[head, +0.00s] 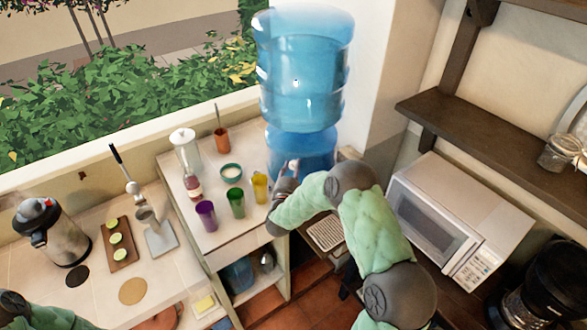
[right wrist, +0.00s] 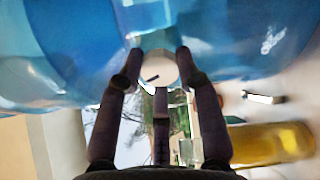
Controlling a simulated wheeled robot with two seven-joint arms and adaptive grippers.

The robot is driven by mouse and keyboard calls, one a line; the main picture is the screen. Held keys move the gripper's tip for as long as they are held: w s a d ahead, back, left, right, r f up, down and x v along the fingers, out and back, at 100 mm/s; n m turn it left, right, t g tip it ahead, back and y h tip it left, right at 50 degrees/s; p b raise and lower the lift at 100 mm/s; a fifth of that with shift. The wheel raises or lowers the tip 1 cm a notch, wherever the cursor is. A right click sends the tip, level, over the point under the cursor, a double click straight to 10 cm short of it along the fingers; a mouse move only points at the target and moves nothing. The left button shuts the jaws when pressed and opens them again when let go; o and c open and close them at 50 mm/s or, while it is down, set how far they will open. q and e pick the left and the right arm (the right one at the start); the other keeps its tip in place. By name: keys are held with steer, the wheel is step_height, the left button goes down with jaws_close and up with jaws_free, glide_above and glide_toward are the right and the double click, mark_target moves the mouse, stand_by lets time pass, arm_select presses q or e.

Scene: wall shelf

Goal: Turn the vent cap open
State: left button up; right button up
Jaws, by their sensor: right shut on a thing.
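The vent cap (right wrist: 158,70) is a small, round, pale cap with a dark bar across its face, seen in the right wrist view against the blue water container. My right gripper (right wrist: 159,66) is shut on it, with fingers on both sides of the cap. In the head view my right gripper (head: 287,178) is at the front of the lower blue container (head: 300,147), below the large blue bottle (head: 304,75). The cap cannot be made out there. My left gripper is out of view; only part of my left arm shows at the bottom left.
Purple (head: 206,215), green (head: 236,203) and yellow (head: 260,188) cups stand on the counter close to the right gripper. The yellow cup also shows in the right wrist view (right wrist: 268,144). A microwave (head: 455,222) stands to the right, beneath a wooden shelf (head: 500,145).

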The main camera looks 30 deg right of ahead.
steer(key=shift+w+a+r, duration=0.1)
steer(key=shift+w+a, duration=0.05)
steer(key=o, duration=1.1)
steer(key=shift+o, duration=0.2)
steer(key=shift+w+a, duration=0.1)
steer(key=shift+w, duration=0.05)
steer(key=shift+s, duration=0.35)
steer(key=v, duration=1.1)
steer(key=shift+a, duration=0.25)
steer(key=shift+s, duration=0.15)
